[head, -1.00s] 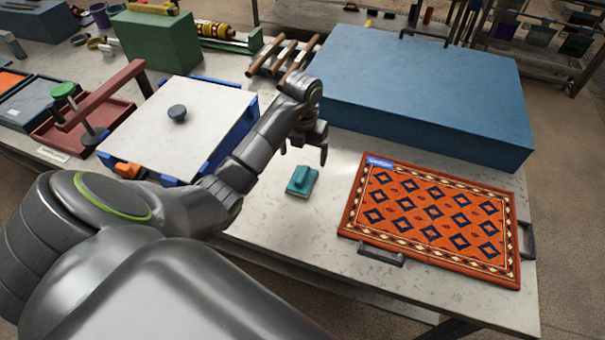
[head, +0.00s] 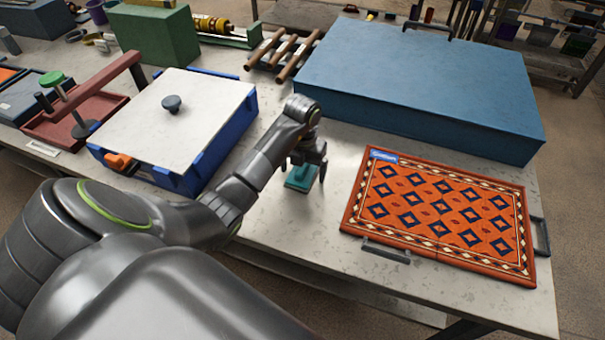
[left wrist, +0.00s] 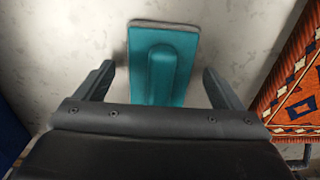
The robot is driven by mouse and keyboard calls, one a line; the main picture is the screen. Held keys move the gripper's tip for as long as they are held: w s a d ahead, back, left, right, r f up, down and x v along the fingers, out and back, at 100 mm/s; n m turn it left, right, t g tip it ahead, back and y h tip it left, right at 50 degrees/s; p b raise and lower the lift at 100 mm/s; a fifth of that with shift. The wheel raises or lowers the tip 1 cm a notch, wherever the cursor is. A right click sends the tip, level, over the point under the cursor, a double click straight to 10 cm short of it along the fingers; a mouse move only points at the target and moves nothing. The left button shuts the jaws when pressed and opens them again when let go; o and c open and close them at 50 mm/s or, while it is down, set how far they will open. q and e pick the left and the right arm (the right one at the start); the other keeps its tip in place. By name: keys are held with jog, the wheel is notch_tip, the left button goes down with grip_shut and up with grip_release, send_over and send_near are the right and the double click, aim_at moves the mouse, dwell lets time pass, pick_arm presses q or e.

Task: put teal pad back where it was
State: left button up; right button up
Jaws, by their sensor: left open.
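The teal pad (head: 300,179) lies on the pale table between the blue-framed white box and the orange rug. It has a raised teal grip on top. My left gripper (head: 305,174) is open right over it and hides part of it in the head view. In the left wrist view the teal pad (left wrist: 161,62) lies between the two open fingers (left wrist: 157,88), with a gap on each side. The fingers do not touch it there. My right gripper is not in view.
The patterned orange rug (head: 440,212) lies in a tray with dark handles to the right. A large blue block (head: 420,85) stands behind. The white-lidded box (head: 180,120) with blue sides is to the left. The table front between box and rug is clear.

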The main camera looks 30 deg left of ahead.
pick_arm(q)
jog(key=c, duration=1.2)
jog(key=shift+o, duration=0.2)
